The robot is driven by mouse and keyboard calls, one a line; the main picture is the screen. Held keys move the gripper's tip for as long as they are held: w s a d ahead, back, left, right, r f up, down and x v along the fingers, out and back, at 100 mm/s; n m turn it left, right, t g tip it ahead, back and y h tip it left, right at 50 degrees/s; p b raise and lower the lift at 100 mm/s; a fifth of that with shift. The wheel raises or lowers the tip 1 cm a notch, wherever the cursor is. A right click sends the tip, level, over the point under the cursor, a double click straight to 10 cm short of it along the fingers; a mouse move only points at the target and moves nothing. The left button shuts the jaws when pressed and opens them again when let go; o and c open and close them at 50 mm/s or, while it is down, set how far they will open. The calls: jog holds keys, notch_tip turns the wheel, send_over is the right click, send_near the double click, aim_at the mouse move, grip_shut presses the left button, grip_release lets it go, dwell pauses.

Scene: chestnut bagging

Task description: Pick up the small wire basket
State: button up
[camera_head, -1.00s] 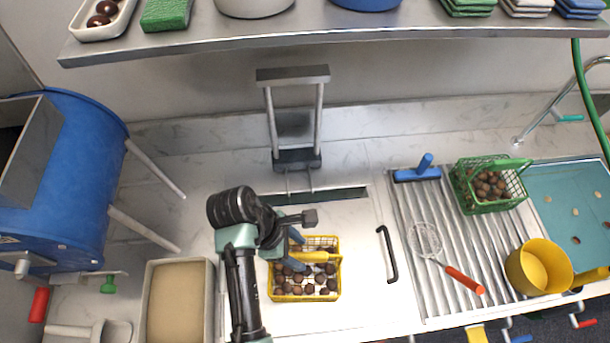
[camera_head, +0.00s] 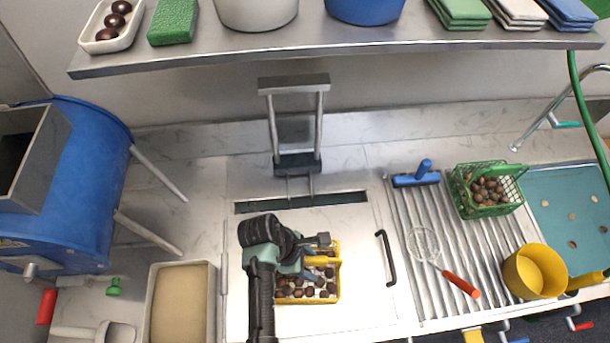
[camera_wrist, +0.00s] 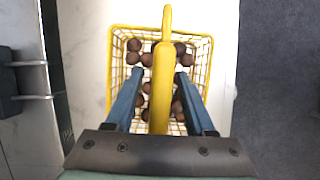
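A small yellow wire basket (camera_head: 335,291) holding several brown chestnuts stands on the pale worktop. In the wrist view the yellow basket (camera_wrist: 207,62) lies straight ahead, its thick yellow handle (camera_wrist: 163,60) running up the middle. My gripper (camera_wrist: 160,76) is open, with one blue finger on each side of the handle and gaps showing between. In the head view my arm hides the basket's left part and most of my gripper. A second, green wire basket (camera_head: 462,196) with chestnuts stands on the ribbed drainboard to the right.
A black bar handle (camera_head: 387,257) stands right of the yellow basket. A metal press-like frame (camera_head: 297,165) is behind it. A skimmer with a red handle (camera_head: 461,284) and a yellow pot (camera_head: 536,270) lie on the drainboard. A sand-coloured tray (camera_head: 180,305) is at left. A shelf overhangs the back.

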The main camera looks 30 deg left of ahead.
grip_shut()
jog(key=shift+r, duration=0.1)
dwell(1.1)
